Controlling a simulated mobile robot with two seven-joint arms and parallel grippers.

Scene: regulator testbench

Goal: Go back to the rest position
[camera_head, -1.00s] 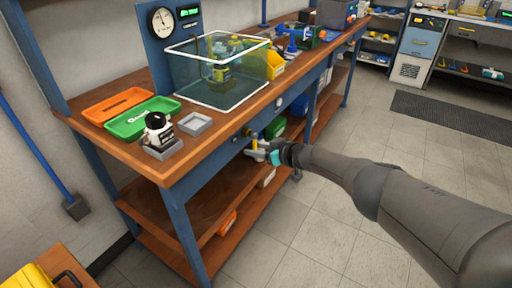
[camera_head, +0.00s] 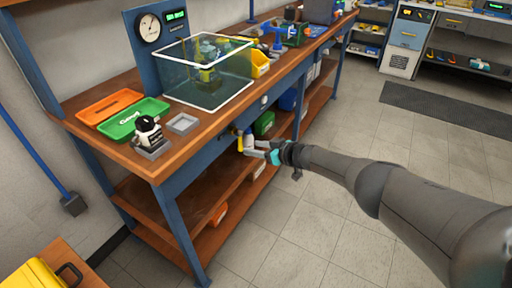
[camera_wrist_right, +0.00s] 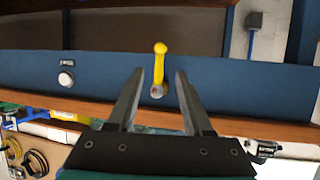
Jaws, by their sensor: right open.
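My right gripper (camera_head: 255,148) is in front of the workbench's blue front rail in the head view, open and with nothing between its fingers that I can see held. In the right wrist view its two fingers (camera_wrist_right: 159,72) are spread, with a yellow lever (camera_wrist_right: 160,62) on the blue rail (camera_wrist_right: 225,85) showing between them. I cannot tell how far the lever is from the fingertips. A small yellow part (camera_head: 240,144) shows beside the gripper in the head view. My left gripper is not in view.
The bench top holds a clear tank (camera_head: 203,98), an orange tray (camera_head: 108,106), a green tray (camera_head: 133,117), a regulator (camera_head: 149,134) on a grey block and an empty grey dish (camera_head: 183,123). A white knob (camera_wrist_right: 66,79) sits on the rail.

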